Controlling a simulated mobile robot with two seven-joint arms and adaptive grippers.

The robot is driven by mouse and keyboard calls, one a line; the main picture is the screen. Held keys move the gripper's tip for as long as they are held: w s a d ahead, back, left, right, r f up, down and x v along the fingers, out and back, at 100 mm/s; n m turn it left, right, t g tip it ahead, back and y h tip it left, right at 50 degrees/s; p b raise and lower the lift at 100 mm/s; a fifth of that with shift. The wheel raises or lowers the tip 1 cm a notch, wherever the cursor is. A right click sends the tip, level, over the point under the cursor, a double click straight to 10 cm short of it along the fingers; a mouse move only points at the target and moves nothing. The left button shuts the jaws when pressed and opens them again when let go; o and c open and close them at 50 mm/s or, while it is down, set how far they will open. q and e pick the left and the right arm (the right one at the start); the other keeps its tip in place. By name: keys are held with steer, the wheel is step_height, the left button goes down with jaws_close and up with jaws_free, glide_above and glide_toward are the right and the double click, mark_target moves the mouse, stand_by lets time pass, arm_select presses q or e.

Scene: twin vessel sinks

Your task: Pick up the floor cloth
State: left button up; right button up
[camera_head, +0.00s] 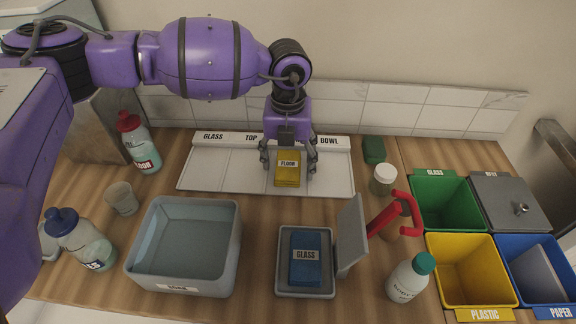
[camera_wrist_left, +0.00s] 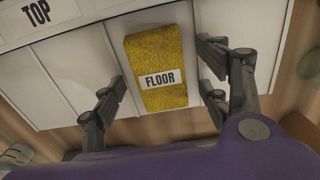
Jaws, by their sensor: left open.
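The floor cloth (camera_head: 288,177) is a folded yellow cloth with a white FLOOR label. It lies on the white sectioned tray (camera_head: 221,181), in a section between TOP and BOWL. In the left wrist view the cloth (camera_wrist_left: 160,95) lies between the fingers with a gap on both sides. My left gripper (camera_head: 288,168) points down over the cloth, open, with one finger on each side of it. The gripper also shows in the left wrist view (camera_wrist_left: 163,92). I cannot tell the exact height of the fingertips. My right gripper is not in view.
A blue GLASS cloth (camera_head: 305,262) lies in a small grey tray. A grey basin (camera_head: 234,255) stands front left. A red-capped bottle (camera_head: 139,143) stands left. Sorting bins (camera_head: 468,305) fill the right.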

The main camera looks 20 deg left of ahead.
arm_select(q)
steer(key=shift+c, duration=0.5)
steer(key=c, duration=1)
steer(key=shift+c, duration=0.2)
